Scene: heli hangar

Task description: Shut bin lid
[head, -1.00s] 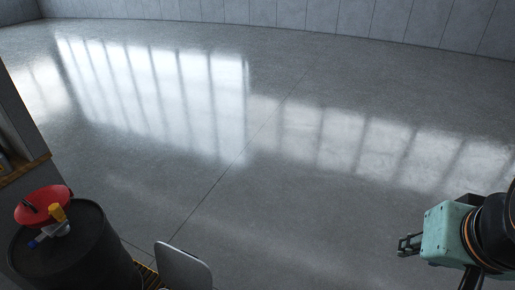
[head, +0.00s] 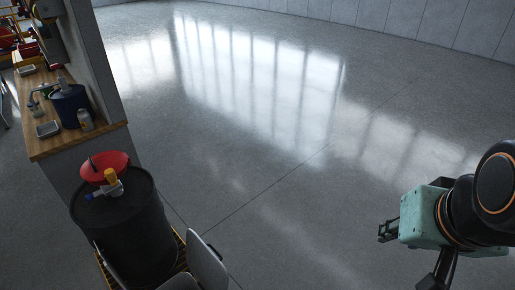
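A light grey rounded panel (head: 207,262) stands tilted up at the bottom of the head view, beside a black drum. It may be the raised lid of a bin. Another grey rounded edge (head: 178,283) shows just left of it, cut off by the frame, so the bin body is mostly hidden. My gripper (head: 382,232) is at the right, well apart from the panel, over bare floor. Its fingers point left, with a small gap between them and nothing held.
The black drum (head: 128,228) stands on a yellow-edged base, with a red funnel (head: 105,166) and a yellow-and-blue tool (head: 108,184) on top. A wooden workbench (head: 105,130) holding a dark blue bucket (head: 72,104) is at the left. The middle floor (head: 290,205) is clear.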

